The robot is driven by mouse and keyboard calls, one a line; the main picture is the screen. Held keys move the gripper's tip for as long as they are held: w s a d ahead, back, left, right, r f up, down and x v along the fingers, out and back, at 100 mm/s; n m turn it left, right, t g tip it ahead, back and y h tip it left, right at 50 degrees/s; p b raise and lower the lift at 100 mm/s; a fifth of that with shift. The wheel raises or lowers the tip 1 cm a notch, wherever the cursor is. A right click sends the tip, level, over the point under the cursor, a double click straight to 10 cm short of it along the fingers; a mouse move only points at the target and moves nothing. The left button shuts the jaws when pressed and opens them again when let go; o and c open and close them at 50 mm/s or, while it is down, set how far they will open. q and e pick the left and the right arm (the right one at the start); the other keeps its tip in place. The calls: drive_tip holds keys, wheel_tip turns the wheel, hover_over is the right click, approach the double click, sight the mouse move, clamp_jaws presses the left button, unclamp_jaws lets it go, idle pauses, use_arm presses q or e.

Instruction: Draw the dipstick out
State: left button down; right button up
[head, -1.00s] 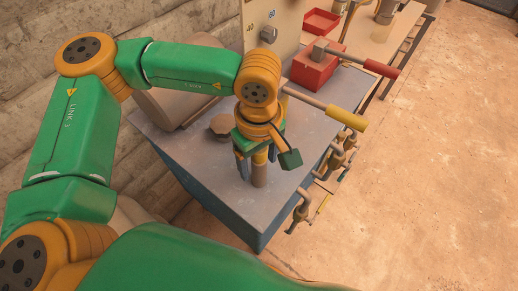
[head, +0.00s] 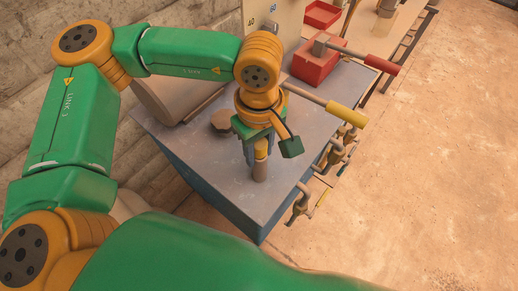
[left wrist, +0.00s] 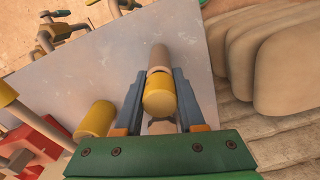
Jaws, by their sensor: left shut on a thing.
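The dipstick's yellow handle (head: 261,149) stands upright over a brown tube (head: 260,172) on the grey bench top. My left gripper (head: 259,155) is above the tube, pointing down, with its fingers shut around the handle. In the left wrist view the yellow handle (left wrist: 160,98) sits between the two fingers of the left gripper (left wrist: 160,92), in line with the tube (left wrist: 159,56). A narrow pale band shows between handle and tube. Any rod inside the tube is hidden. My right gripper is not in view.
A lever with a yellow grip (head: 346,114) reaches across the bench's right side. A red box (head: 316,66) and a red-handled lever (head: 381,64) stand behind. Pipes with valves (head: 302,203) line the bench's right edge. A brown knob (head: 223,121) sits left of the gripper.

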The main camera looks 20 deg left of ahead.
sight(260, 143)
use_arm(q)
drive_tip(key=shift+r+p, duration=0.7)
drive_tip(key=shift+r, duration=0.8)
drive_tip(key=shift+s+d+r+p, duration=0.1)
drive_tip(key=shift+r+p, duration=0.1)
drive_tip(key=shift+r, duration=0.15)
drive_tip(key=shift+s+d+r+p, duration=0.1)
drive_tip(key=shift+r+p, duration=0.1)
drive_tip(key=shift+r, duration=0.15)
drive_tip(key=shift+w+r+p, duration=0.15)
drive_tip(key=shift+r+p, duration=0.3)
drive_tip(key=shift+r, duration=0.2)
drive_tip(key=shift+r+p, duration=1.6)
drive_tip(key=shift+r, duration=1.05)
drive_tip(key=shift+r, duration=0.5)
